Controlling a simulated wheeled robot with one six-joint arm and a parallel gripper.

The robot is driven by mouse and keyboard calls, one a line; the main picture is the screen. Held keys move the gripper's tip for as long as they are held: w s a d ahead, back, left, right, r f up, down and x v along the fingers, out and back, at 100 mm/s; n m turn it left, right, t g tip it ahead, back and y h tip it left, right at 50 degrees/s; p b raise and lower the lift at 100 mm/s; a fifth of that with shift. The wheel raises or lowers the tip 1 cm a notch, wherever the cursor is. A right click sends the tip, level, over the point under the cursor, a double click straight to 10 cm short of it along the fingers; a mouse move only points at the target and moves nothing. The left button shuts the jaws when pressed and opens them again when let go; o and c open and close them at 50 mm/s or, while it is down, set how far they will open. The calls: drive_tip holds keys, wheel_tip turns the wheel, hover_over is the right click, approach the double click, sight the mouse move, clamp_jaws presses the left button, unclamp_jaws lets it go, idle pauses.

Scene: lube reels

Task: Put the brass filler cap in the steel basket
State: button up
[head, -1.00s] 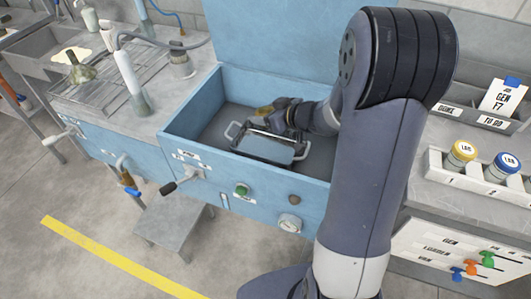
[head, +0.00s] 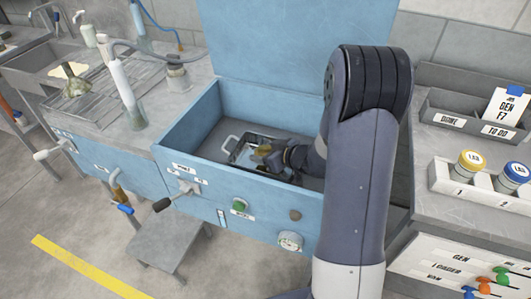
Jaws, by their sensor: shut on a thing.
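The steel basket (head: 240,154) is a shallow metal tray with looped handles. It sits inside the open blue box in the head view. My gripper (head: 264,152) is over the basket and covers much of its middle and right side. It is shut on the brass filler cap (head: 262,149), a small yellowish piece at the fingertips, partly hidden by the fingers. I cannot tell whether the cap touches the basket floor.
The blue box (head: 185,118) has raised walls and an upright lid behind it. A crank handle (head: 176,194) and a green button (head: 239,205) stick out at its front. A grey bench with bottles is at left. A rack with capped jars (head: 470,164) stands at right.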

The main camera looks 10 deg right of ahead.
drive_tip(key=shift+f+b, duration=0.4)
drive_tip(key=shift+f, duration=0.15)
drive_tip(key=o, duration=1.2)
drive_tip(key=shift+s+f, duration=0.15)
drive_tip(key=shift+c, duration=0.2)
drive_tip(key=r+p+v, duration=0.1)
drive_tip(key=p+v, duration=0.1)
drive_tip(key=v, duration=1)
drive_tip(key=shift+r+p, duration=0.15)
drive_tip(key=shift+p, duration=0.25)
